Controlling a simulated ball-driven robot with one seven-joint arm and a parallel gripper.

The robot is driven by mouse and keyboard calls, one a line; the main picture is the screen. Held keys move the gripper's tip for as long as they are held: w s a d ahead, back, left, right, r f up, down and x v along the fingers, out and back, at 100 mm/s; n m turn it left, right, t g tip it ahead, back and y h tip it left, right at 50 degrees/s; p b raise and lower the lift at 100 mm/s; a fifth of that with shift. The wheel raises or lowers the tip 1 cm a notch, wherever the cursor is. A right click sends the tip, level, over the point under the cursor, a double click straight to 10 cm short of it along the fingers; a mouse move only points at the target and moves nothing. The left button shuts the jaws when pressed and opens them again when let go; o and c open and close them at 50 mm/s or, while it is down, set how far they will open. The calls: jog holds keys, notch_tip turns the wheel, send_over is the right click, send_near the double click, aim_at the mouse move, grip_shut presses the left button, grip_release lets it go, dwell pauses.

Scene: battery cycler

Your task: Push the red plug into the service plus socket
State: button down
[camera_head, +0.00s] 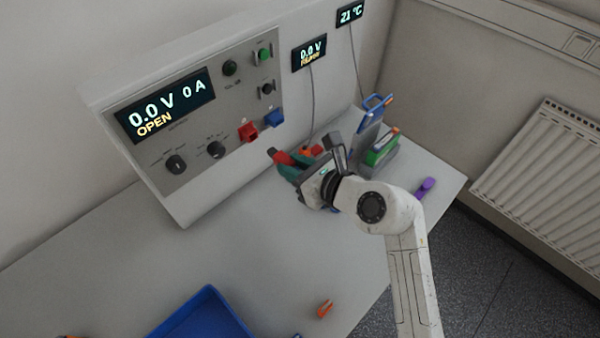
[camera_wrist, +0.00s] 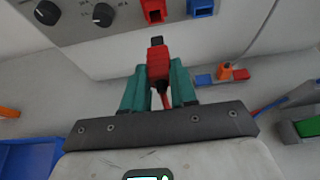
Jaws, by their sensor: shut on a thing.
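The red plug (camera_wrist: 157,66) is between the teal fingers of my gripper (camera_wrist: 158,78) in the wrist view. My gripper is shut on it. Its dark tip points up the picture toward the red socket (camera_wrist: 153,11) on the cycler's front panel, with a visible gap between them. A red lead shows below the plug. In the head view the plug (camera_head: 281,157) shows at the fingers of my gripper (camera_head: 287,166), to the right of and below the red socket (camera_head: 248,132). No readable label marks either socket as service plus.
A blue socket (camera_head: 274,118) sits right of the red one. Low red and blue blocks (camera_wrist: 204,80) with an orange piece (camera_wrist: 226,72) lie right of the fingers. A blue tray (camera_head: 205,318) is at the front.

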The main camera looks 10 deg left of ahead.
aim_at(278, 154)
jog(key=shift+w+a+b, duration=0.35)
jog(key=shift+w+a, duration=0.35)
jog(key=shift+a, duration=0.2)
jog(key=shift+w+a+b, duration=0.35)
jog(key=shift+w+a, duration=0.35)
jog(key=shift+a, duration=0.2)
jog(key=shift+p, duration=0.95)
dwell(0.5)
jog(key=shift+w+a, duration=0.95)
jog(key=shift+a, duration=0.25)
dwell(2.3)
jog(key=c, duration=0.8)
grip_release()
jog(key=b+v, duration=0.1)
jog(key=v, duration=0.9)
jog(key=shift+s+d, duration=0.3)
